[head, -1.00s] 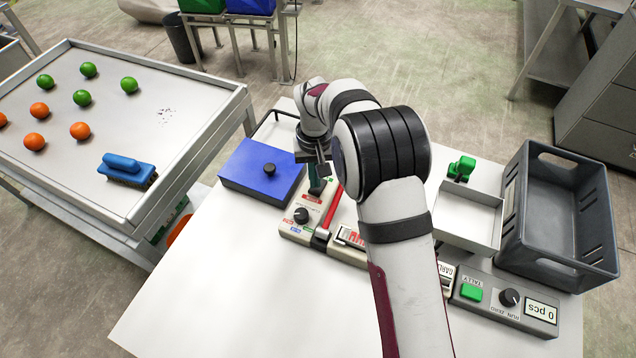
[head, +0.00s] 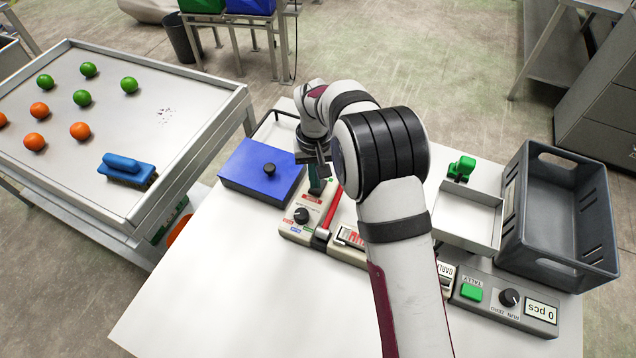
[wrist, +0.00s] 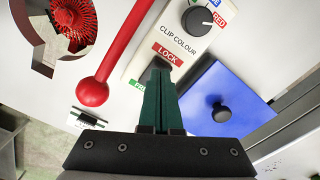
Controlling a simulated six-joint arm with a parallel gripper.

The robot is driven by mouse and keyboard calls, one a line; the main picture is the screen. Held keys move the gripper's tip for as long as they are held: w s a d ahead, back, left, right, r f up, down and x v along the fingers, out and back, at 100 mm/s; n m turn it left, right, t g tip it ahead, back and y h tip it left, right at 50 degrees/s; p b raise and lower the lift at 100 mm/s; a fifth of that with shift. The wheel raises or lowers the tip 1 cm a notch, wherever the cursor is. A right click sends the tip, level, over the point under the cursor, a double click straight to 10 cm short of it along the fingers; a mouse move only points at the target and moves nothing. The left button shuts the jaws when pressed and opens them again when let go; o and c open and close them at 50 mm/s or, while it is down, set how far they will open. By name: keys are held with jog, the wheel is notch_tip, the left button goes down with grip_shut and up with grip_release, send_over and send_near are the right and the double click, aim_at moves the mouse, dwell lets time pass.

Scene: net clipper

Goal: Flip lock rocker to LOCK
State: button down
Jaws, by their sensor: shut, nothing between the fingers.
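The clipper's control box (wrist: 194,40) is cream, with a red LOCK label (wrist: 168,54) and a green label (wrist: 141,86), mostly covered, that seems to read FREE. My gripper (wrist: 159,68) is shut and empty, its dark green fingers pointing down between the two labels. The lock rocker is hidden behind the fingertips, so I cannot tell its position or whether they touch it. In the head view my gripper (head: 317,188) is over the far end of the control box (head: 292,232), beside the red label (head: 311,198).
A red lever (wrist: 110,55) with a ball end lies beside the box. A black CLIP COLOUR knob (wrist: 197,20) is on the box. A blue lidded box (head: 256,178) stands close on the left. A white tray (head: 462,234) and grey crate (head: 508,225) are right. The near-left table is clear.

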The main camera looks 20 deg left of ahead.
jog(key=shift+f, duration=0.8)
notch_tip(320, 180, up, 7)
jog(key=shift+f, duration=0.1)
dwell(0.8)
